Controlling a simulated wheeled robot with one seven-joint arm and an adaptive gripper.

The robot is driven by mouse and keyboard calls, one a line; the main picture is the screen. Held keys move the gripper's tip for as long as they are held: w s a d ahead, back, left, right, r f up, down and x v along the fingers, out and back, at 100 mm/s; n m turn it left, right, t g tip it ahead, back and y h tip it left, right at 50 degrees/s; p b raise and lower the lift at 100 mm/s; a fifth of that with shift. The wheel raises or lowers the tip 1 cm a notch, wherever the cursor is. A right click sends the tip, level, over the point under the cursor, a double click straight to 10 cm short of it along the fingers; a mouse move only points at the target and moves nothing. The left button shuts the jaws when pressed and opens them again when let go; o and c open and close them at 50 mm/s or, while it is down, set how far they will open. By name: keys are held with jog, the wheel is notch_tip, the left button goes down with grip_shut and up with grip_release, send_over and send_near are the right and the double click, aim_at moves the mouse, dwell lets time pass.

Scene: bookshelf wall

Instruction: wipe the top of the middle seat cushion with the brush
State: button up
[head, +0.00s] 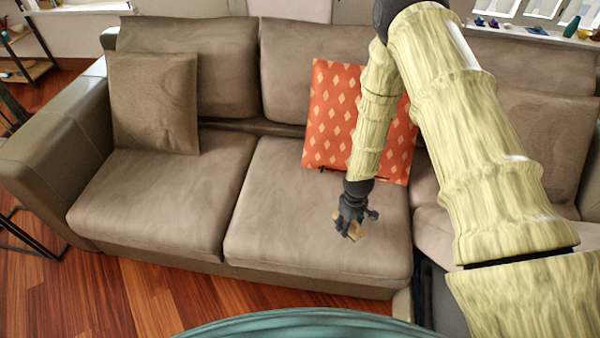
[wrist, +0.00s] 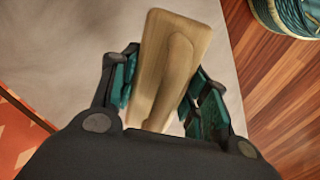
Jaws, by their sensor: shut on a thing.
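The middle seat cushion (head: 285,235) is grey-brown and lies in the centre of the sofa in the head view. Its pale surface also shows in the wrist view (wrist: 75,50). My gripper (head: 350,228) is over the right part of this cushion, close to its top. It is shut on the brush, whose wooden back (wrist: 168,62) shows between the fingers in the wrist view. The brush (head: 354,231) is small and partly hidden by the fingers in the head view. Its bristles are hidden, and I cannot tell whether they touch the cushion.
An orange patterned pillow (head: 328,110) leans on the backrest behind my arm. A brown pillow (head: 153,103) stands on the left seat cushion (head: 150,200). The left part of the middle cushion is clear. Wooden floor (head: 130,300) lies in front of the sofa.

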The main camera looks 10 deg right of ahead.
jog(key=shift+r+p, duration=0.95)
jog(key=shift+r, duration=0.85)
